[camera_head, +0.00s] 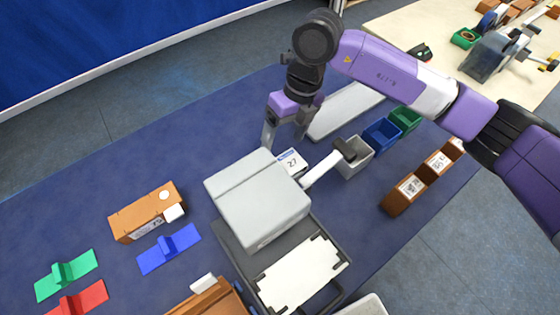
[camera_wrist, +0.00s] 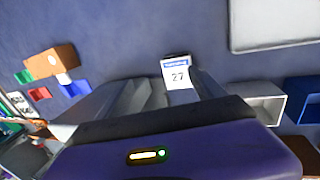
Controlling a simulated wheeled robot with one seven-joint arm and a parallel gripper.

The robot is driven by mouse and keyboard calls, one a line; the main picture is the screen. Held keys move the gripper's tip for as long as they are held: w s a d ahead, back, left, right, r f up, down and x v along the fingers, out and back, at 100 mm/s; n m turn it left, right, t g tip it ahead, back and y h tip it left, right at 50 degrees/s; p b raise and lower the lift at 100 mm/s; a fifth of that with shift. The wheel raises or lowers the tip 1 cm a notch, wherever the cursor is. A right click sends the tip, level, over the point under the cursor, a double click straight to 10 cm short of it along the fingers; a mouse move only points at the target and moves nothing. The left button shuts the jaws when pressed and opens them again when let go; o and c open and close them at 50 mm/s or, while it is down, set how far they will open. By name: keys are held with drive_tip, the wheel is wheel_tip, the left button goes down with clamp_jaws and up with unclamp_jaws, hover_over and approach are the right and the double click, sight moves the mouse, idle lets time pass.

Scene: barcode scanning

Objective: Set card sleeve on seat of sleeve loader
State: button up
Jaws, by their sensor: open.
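A white card sleeve with a blue top band and the number 27 (camera_head: 291,162) is just behind a large light grey machine (camera_head: 257,200), which partly hides its surroundings. I cannot tell whether this machine is the sleeve loader, and no seat is clear. My gripper (camera_head: 285,138) points down behind the machine, above and close to the card. Its fingers are apart. In the wrist view the card (camera_wrist: 178,76) shows between and beyond my fingertips (camera_wrist: 178,90); contact cannot be told.
A white lever with a dark knob (camera_head: 345,149) juts right of the machine. Grey (camera_head: 356,160), blue (camera_head: 381,134) and green (camera_head: 404,118) bins stand right. A brown box (camera_head: 146,212) and blue (camera_head: 168,248), green (camera_head: 65,273) and red (camera_head: 80,300) tabbed plates lie left.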

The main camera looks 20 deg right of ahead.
sight(291, 161)
drive_tip(key=shift+s+d+r+h, duration=0.15)
drive_tip(key=shift+s+d+h, duration=0.4)
drive_tip(key=shift+h, duration=0.35)
drive_tip(key=shift+s+d+h, duration=0.2)
drive_tip(key=shift+d+h, duration=0.25)
drive_tip(key=shift+h, duration=0.15)
drive_tip(key=shift+s+a+f+p, duration=0.15)
drive_tip(key=shift+f+p, duration=0.5)
drive_tip(key=shift+f, duration=1.3)
drive_tip(key=shift+s+a+f+p, duration=0.15)
drive_tip(key=shift+f+p, duration=0.45)
drive_tip(key=shift+f, duration=1.3)
drive_tip(key=shift+w, duration=0.15)
drive_tip(key=c, duration=1.5)
drive_tip(key=shift+r, duration=0.1)
drive_tip(key=shift+c, duration=0.2)
